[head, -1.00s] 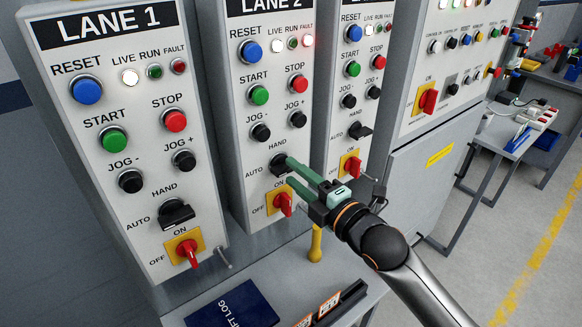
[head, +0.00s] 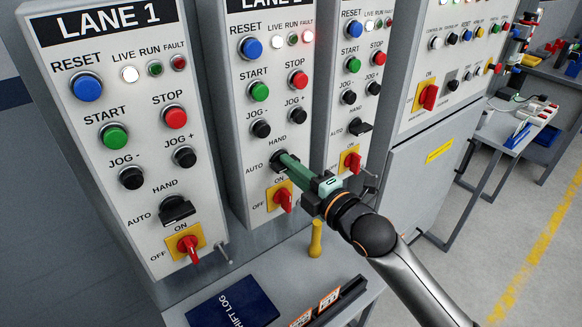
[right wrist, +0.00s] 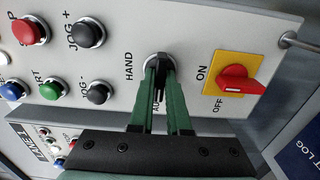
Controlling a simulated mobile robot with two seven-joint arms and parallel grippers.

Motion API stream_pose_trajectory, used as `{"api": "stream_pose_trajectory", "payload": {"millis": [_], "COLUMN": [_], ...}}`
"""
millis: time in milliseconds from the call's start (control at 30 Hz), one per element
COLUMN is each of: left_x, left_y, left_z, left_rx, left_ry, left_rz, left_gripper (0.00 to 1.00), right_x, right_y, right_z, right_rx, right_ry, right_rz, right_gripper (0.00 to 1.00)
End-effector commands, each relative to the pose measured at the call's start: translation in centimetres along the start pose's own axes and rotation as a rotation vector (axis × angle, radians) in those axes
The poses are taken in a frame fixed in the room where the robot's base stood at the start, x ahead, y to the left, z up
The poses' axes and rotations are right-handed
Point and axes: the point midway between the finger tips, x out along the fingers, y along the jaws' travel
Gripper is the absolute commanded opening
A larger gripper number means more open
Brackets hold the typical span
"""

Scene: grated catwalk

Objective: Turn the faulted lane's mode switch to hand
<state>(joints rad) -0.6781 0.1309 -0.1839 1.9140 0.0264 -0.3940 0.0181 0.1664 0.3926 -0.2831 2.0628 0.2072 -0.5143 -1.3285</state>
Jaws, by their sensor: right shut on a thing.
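The lane 2 panel (head: 262,60) has its red fault light (head: 308,37) lit. Its black mode switch (right wrist: 158,66) sits below the jog buttons, between the HAND and AUTO labels. My right gripper (head: 284,160) is at this switch, its green fingers shut on the black handle from both sides. In the right wrist view, the handle lies between the fingers (right wrist: 159,76) and seems to point toward AUTO, which the fingers partly cover. In the head view, the fingers hide most of the switch. My left gripper is not in view.
The red ON/OFF switch (head: 283,199) on its yellow plate is just below the fingers. The lane 1 panel (head: 120,130) stands to the left, with its own mode switch (head: 176,211). The lane 3 panel stands close on the right. A dark blue shift log (head: 232,303) lies on the shelf below.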

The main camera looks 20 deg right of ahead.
Motion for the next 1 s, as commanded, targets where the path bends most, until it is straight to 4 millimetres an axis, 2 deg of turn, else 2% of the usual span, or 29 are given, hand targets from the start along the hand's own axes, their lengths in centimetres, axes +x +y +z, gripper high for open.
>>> {"api": "stream_pose_trajectory", "payload": {"millis": [567,767,1000], "left_x": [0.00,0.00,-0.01], "left_y": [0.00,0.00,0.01], "left_z": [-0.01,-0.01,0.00], "left_rx": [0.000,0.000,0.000], "left_ry": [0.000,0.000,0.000], "left_rz": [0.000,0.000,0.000], "left_gripper": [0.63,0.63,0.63], "right_x": [-0.01,-0.02,-0.01], "right_y": [-0.01,-0.02,-0.02], "right_z": [0.02,0.03,0.02], "right_rx": [0.029,0.125,0.326], "right_ry": [0.000,0.000,0.000], "right_rz": [0.000,0.000,0.000], "right_gripper": [0.00,0.00,0.00]}}
